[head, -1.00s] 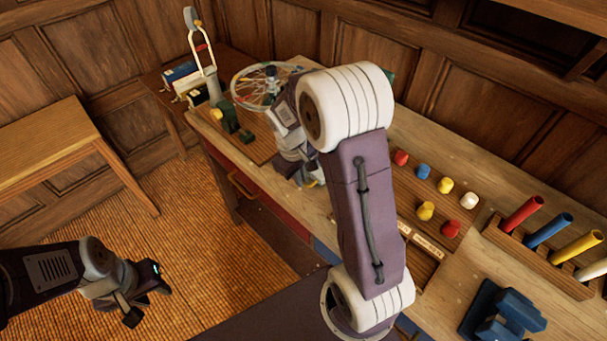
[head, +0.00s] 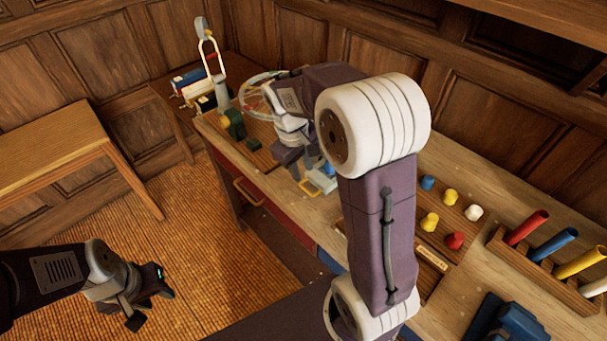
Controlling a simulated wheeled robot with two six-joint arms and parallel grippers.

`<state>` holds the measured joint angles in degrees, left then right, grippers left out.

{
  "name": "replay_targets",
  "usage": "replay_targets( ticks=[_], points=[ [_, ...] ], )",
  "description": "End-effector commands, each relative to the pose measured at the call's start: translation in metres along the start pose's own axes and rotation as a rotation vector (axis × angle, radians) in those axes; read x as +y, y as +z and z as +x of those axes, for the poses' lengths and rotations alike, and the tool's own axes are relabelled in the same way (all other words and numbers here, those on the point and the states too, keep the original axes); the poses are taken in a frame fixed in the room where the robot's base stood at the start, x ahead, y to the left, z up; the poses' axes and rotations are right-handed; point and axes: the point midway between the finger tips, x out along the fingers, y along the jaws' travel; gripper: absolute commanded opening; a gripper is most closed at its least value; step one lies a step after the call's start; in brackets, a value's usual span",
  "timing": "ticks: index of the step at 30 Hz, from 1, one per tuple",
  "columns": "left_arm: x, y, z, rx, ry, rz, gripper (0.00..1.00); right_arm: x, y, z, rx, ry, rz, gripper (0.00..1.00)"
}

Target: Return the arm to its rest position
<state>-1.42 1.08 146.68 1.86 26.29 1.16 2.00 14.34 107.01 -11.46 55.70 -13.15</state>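My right arm rises from the bottom, bends at a large white joint and reaches back left over the workbench (head: 460,262). Its gripper (head: 318,182) points down near the bench's front edge. Its fingers are small and partly hidden by the wrist, so I cannot tell whether they are open or hold anything; a blue patch shows beside them. My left gripper (head: 152,307) hangs over the woven floor at the lower left, with its fingers apart and nothing seen between them.
A spoked wheel (head: 258,92) and a green-black device (head: 235,126) stand behind the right wrist. Coloured knobs (head: 450,196) sit on a board. A rack (head: 540,272) holds coloured tubes. A dark blue tool (head: 510,322) is lower right. A wooden table (head: 50,150) stands left.

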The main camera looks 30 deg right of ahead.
Motion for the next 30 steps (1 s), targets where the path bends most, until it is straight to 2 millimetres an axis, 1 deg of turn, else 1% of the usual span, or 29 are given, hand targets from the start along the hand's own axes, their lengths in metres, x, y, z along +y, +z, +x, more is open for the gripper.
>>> replay_targets(
  ticks=[13, 14, 15, 16, 17, 18, 20, 21, 24, 25, 27, 28, 30],
  points=[
    [0.0, 0.0, 0.0, 0.0, 0.0, 0.0, 0.36, 0.0, 0.0, -0.001, 0.0, 0.0, 0.0, 0.31],
    [0.0, 0.0, 0.0, 0.0, 0.0, 0.0, 0.36, -0.001, -0.001, -0.002, 0.002, 0.001, -0.003, 0.31],
    [0.0, 0.0, 0.0, 0.0, 0.0, 0.0, 0.36, -0.002, -0.002, -0.008, 0.018, 0.006, -0.006, 0.31],
    [0.0, 0.0, 0.0, 0.0, 0.0, 0.0, 0.36, -0.006, 0.003, -0.01, 0.017, 0.004, -0.013, 0.31],
    [0.0, 0.0, 0.0, 0.0, 0.0, 0.0, 0.36, -0.013, 0.013, -0.007, 0.003, -0.007, -0.018, 0.31],
    [0.0, 0.0, 0.0, 0.0, 0.0, 0.0, 0.36, -0.025, 0.027, -0.002, -0.009, -0.028, -0.02, 0.31],
    [0.0, 0.0, 0.0, 0.0, 0.0, 0.0, 0.36, -0.047, 0.048, 0.01, -0.012, -0.066, 0.004, 0.31],
    [0.0, 0.0, 0.0, 0.0, 0.0, 0.0, 0.36, -0.061, 0.061, 0.019, -0.01, -0.09, 0.031, 0.31],
    [0.0, 0.0, 0.0, 0.0, 0.0, 0.0, 0.36, -0.09, 0.091, 0.04, 0.004, -0.143, 0.134, 0.31],
    [0.0, 0.0, 0.0, 0.0, 0.0, 0.0, 0.36, -0.097, 0.098, 0.046, 0.008, -0.154, 0.167, 0.31],
    [0.0, 0.0, 0.0, 0.0, 0.0, 0.0, 0.36, -0.108, 0.109, 0.057, 0.021, -0.173, 0.249, 0.31],
    [0.0, 0.0, 0.0, 0.0, 0.0, 0.0, 0.36, -0.11, 0.11, 0.061, 0.031, -0.178, 0.281, 0.31],
    [0.0, 0.0, 0.0, 0.0, 0.0, 0.0, 0.36, -0.108, 0.101, 0.061, 0.07, -0.178, 0.327, 0.31]
  ],
)
